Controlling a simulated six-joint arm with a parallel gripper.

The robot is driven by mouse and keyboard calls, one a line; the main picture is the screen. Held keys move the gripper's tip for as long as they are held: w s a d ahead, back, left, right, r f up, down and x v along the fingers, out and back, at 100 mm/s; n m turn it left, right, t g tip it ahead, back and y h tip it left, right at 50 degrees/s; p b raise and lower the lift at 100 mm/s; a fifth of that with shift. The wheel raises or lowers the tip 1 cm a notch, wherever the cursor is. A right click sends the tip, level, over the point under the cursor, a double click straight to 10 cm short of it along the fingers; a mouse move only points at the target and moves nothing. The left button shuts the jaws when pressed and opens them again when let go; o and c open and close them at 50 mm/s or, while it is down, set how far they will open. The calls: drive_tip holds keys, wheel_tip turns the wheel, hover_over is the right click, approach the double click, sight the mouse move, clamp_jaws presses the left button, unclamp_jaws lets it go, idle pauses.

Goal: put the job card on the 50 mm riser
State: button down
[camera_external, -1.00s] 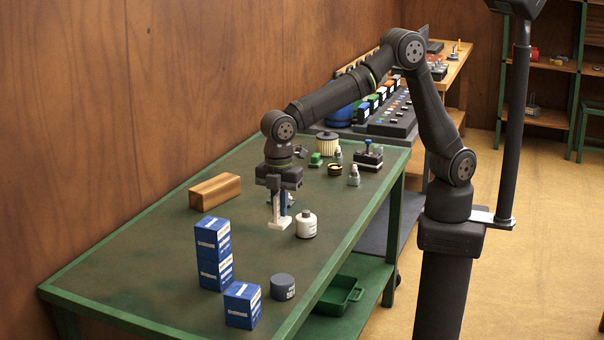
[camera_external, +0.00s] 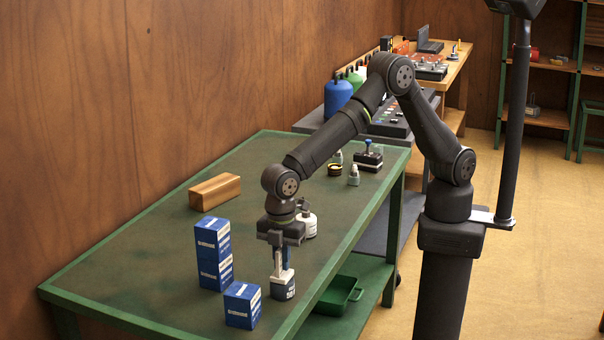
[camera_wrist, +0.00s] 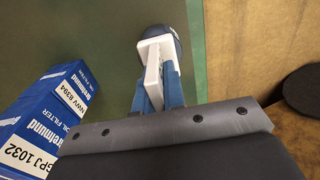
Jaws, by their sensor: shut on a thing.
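My gripper (camera_external: 281,264) points down near the table's front edge, its blue fingers shut on a white piece, the job card (camera_external: 279,280). In the wrist view the job card (camera_wrist: 153,62) stands out between the fingertips. A short dark grey round block with white lettering, apparently the riser (camera_external: 289,292), is at the card's lower end. In the wrist view the block (camera_wrist: 176,43) is partly hidden by the card. The card overlaps the block in both views; I cannot tell if they touch.
A blue filter box (camera_external: 242,306) stands close left of the block, with a stack of two blue boxes (camera_external: 213,254) behind it. A white bottle (camera_external: 308,224) is behind my gripper. A wooden block (camera_external: 214,191) lies farther back.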

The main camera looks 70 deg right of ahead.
drive_tip(key=shift+f, duration=0.1)
drive_tip(key=c, duration=1.5)
unclamp_jaws()
wheel_tip(320, 180, up, 12)
drive_tip(key=shift+r, duration=0.15)
drive_tip(key=shift+f, duration=4.05)
drive_tip(key=shift+f, duration=0.1)
